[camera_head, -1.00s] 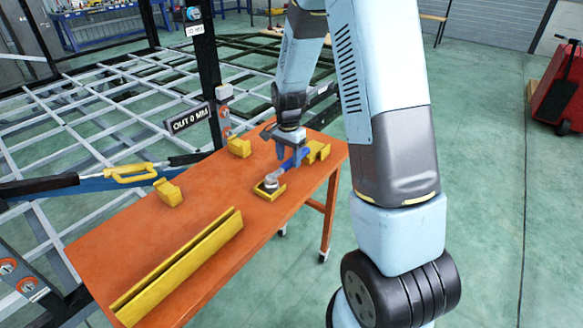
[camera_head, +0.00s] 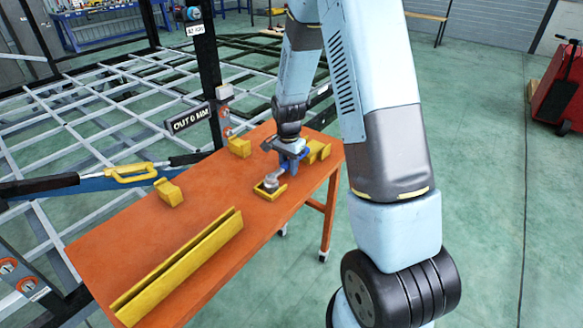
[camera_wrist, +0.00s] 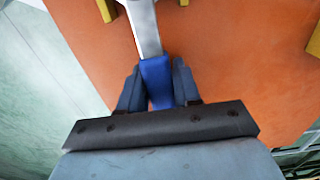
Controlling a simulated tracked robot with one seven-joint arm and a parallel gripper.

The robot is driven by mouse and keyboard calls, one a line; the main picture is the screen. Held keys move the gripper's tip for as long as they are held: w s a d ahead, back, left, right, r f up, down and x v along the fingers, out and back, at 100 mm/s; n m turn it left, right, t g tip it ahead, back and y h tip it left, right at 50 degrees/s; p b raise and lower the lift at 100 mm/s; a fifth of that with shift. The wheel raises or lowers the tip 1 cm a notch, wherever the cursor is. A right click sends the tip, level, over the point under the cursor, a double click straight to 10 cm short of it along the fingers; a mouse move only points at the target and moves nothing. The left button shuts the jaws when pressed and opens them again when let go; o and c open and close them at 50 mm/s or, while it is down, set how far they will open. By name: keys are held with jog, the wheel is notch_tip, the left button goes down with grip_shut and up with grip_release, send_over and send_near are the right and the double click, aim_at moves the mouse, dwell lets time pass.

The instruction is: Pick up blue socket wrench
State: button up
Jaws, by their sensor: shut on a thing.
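The blue socket wrench (camera_head: 272,182) lies at the right end of the orange table, its grey head in a yellow holder (camera_head: 279,193). Its blue handle runs up toward a second yellow holder (camera_head: 320,152). My gripper (camera_head: 287,163) is over the handle and hides most of it in the head view. In the wrist view the two fingers of my gripper (camera_wrist: 158,92) stand on either side of the blue handle (camera_wrist: 156,72) and are shut on it. The grey shaft points away from the gripper, toward the top of the picture.
The orange table (camera_head: 150,230) also carries a long yellow channel (camera_head: 180,265) and two small yellow blocks (camera_head: 168,192), (camera_head: 239,147). A blue torque wrench with a yellow handle (camera_head: 130,173) reaches over the left edge. The chassis frame (camera_head: 90,110) stands behind.

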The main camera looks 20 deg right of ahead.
grip_shut()
